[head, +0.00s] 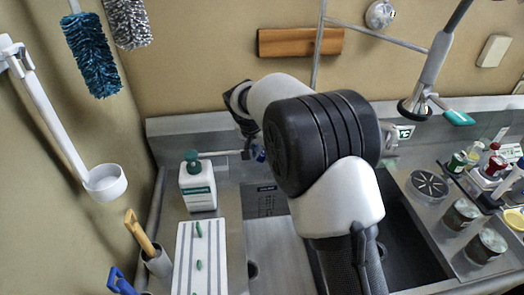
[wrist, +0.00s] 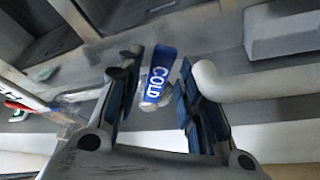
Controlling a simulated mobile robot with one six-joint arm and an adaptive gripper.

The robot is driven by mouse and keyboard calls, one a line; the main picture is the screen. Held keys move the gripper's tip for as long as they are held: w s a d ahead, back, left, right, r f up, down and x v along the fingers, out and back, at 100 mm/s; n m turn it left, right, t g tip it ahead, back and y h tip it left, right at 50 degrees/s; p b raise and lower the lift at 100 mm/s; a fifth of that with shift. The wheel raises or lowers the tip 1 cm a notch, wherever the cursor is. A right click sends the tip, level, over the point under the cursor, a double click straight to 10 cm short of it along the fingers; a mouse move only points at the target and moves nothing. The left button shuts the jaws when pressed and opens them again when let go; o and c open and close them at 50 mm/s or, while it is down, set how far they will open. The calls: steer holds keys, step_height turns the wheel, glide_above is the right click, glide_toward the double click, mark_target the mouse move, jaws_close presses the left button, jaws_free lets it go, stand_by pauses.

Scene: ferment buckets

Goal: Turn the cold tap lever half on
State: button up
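The cold tap lever (wrist: 159,72) is blue with the white word COLD and shows in the wrist view, between the two fingers of my gripper (wrist: 158,66). The fingers are open, with a gap visible on each side of the lever. In the head view a small blue patch (head: 259,153) shows beside my arm at the back of the sink, probably the lever. My arm hides the rest of the tap and my fingers there.
A pale pipe (wrist: 250,80) runs close to the right finger. In the head view, a green-topped white bottle (head: 197,187) and a ribbed white board (head: 200,260) stand left of the sink. A hanging spray arm (head: 432,75) and jars (head: 461,215) are at right.

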stand_by(0.3)
steer(key=v, duration=1.2)
steer(key=shift+s, duration=0.1)
